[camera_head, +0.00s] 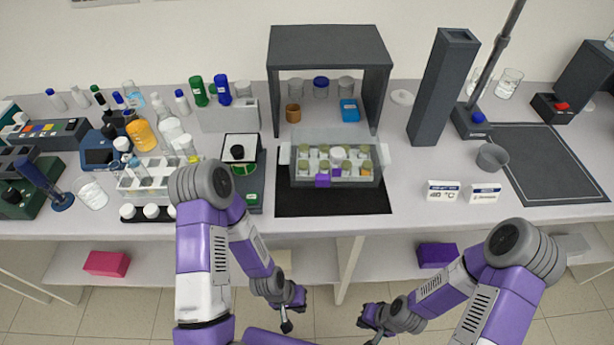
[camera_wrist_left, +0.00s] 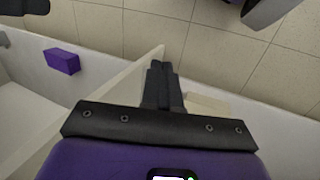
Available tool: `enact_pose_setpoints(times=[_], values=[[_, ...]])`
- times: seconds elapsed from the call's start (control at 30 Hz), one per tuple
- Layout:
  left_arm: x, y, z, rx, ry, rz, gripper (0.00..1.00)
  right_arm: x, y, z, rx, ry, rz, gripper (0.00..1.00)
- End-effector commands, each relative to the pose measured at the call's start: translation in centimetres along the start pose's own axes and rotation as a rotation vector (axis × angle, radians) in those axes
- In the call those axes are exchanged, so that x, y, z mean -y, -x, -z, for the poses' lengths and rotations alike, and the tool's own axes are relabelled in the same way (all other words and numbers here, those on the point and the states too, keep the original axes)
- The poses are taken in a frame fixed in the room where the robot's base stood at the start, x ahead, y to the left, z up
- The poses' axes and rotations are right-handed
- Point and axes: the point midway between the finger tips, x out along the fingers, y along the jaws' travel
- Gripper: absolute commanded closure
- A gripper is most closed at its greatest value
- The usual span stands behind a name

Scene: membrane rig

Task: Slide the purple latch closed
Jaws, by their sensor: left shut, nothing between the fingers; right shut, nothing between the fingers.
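The purple latch (camera_head: 323,180) is a small purple piece on the front of a clear box (camera_head: 366,182) with several capped jars inside. The box stands on a black mat (camera_head: 290,205) at the middle of the bench. Whether the latch is open or closed is too small to tell. My left gripper (camera_head: 287,326) is shut and empty, low in front of the bench and well apart from the box. In the left wrist view its fingers (camera_wrist_left: 161,70) are together. My right gripper (camera_head: 377,338) is shut and empty, also below the bench edge.
A dark grey shelf frame (camera_head: 330,48) stands behind the box. A small scale-like device (camera_head: 240,150) stands to its left and two white labelled signs (camera_head: 443,190) to its right. A purple block (camera_head: 437,255) lies on the lower shelf. The bench's front edge lies between my grippers and the box.

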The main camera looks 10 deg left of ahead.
Motion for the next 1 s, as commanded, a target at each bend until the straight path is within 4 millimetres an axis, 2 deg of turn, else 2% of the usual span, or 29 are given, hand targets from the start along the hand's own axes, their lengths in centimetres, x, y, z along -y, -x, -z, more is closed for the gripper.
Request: enact_pose_setpoints(times=[0.17, 0.5, 0.77, 0.87, 0.93, 1.0], values=[[-1.5, 4.0, -0.1, -0.001, -0.001, 0.000, 1.00, 1.5, 4.0, -0.2, 0.000, 0.000, 0.000, 1.00], [-5.3, 14.2, -0.5, -0.003, -0.001, -0.002, 1.00, 5.3, 14.1, -0.6, -0.001, 0.000, 0.000, 1.00], [-7.9, 20.7, 0.1, -0.018, 0.000, -0.024, 1.00, 7.5, 20.1, -0.9, -0.001, 0.000, 0.000, 1.00], [-9.0, 23.2, 1.0, -0.039, -0.002, -0.047, 1.00, 8.2, 22.0, -1.0, -0.001, 0.000, 0.000, 1.00], [-9.9, 25.5, 2.3, -0.068, -0.003, -0.074, 1.00, 8.7, 23.3, -1.0, -0.001, 0.000, 0.000, 1.00], [-10.6, 28.5, 4.9, -0.126, -0.012, -0.116, 1.00, 9.1, 24.3, -1.1, -0.001, 0.000, 0.000, 1.00]])
